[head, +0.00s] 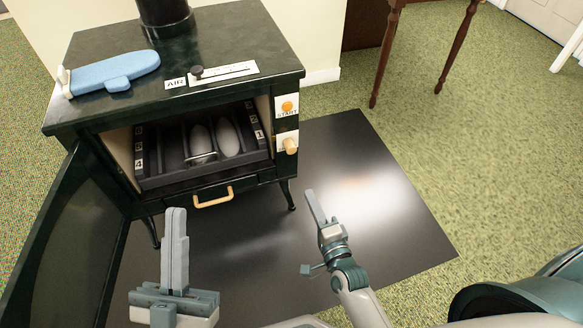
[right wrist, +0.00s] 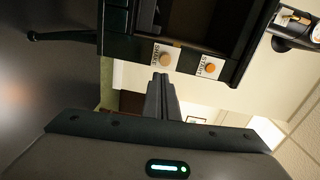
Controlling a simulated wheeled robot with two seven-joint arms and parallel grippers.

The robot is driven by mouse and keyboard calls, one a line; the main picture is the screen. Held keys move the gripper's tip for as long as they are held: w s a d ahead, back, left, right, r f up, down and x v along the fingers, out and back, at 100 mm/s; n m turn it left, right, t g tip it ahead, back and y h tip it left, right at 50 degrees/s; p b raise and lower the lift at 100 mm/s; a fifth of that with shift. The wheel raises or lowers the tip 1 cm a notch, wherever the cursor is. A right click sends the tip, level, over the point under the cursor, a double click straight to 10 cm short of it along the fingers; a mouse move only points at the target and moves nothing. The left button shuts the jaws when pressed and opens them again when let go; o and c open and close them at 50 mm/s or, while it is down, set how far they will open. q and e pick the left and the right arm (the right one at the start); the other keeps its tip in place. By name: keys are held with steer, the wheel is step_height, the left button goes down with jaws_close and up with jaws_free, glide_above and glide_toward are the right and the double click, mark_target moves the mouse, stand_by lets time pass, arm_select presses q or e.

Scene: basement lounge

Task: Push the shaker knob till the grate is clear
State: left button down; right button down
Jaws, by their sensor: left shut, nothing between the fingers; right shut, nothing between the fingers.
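The tan shaker knob (head: 290,146) sticks out from a white plate on the right front of the dark stove, below the orange START button (head: 287,106). In the right wrist view the knob (right wrist: 166,60) sits beside a label that seems to read SHAKE. The grate (head: 176,154) is inside the open firebox, with two pale rounded pieces (head: 228,139) lying on it. My right gripper (head: 309,193) is shut and empty, below and right of the knob in the head view, apart from it. My left gripper (head: 175,212) is shut and empty in front of the stove.
The stove door (head: 62,240) hangs open at left. A drawer with a wooden handle (head: 213,197) is under the firebox. A blue mitt-like item (head: 115,74) and an AIR slider (head: 197,73) are on the stove top. The dark floor plate (head: 385,200) is clear at right.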

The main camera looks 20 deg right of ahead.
arm_select(q)
steer(key=shift+s+a+r+t, duration=0.3)
steer(key=shift+s+r+t, duration=0.2)
steer(key=shift+s+r, duration=0.35)
arm_select(e)
steer(key=shift+w+d+r+m, duration=0.1)
steer(key=shift+w+r+m, duration=0.1)
steer(key=shift+r+m, duration=0.25)
arm_select(q)
steer(key=shift+w, duration=0.1)
arm_select(e)
steer(key=shift+w, duration=0.15)
